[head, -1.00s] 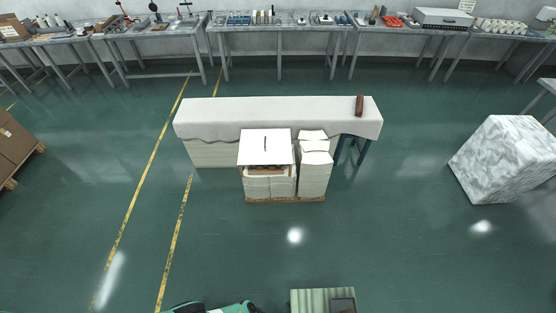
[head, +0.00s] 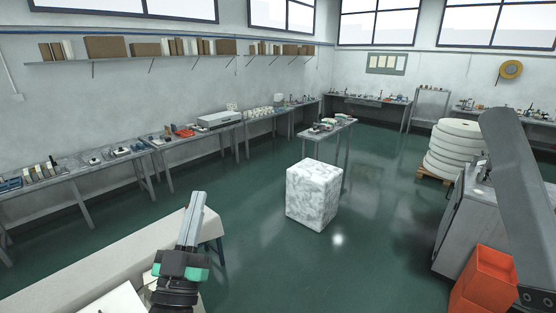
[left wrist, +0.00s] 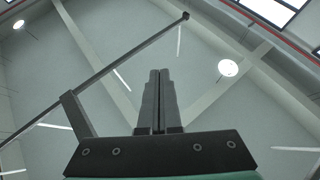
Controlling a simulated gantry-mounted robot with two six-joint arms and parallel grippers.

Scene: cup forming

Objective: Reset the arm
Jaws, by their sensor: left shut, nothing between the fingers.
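My left gripper (head: 198,197) rises at the lower left of the head view, its fingers pointing up. It is shut and empty, in front of the cloth-covered table (head: 125,262). In the left wrist view the two fingers (left wrist: 158,75) are pressed together and point at the ceiling. My right gripper is not in either view.
A marbled white block (head: 314,195) stands on the open green floor. A grey machine cabinet (head: 462,225) and orange bins (head: 485,280) stand at the right. Stacked white rolls (head: 455,150) sit on a pallet behind. Workbenches line the walls.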

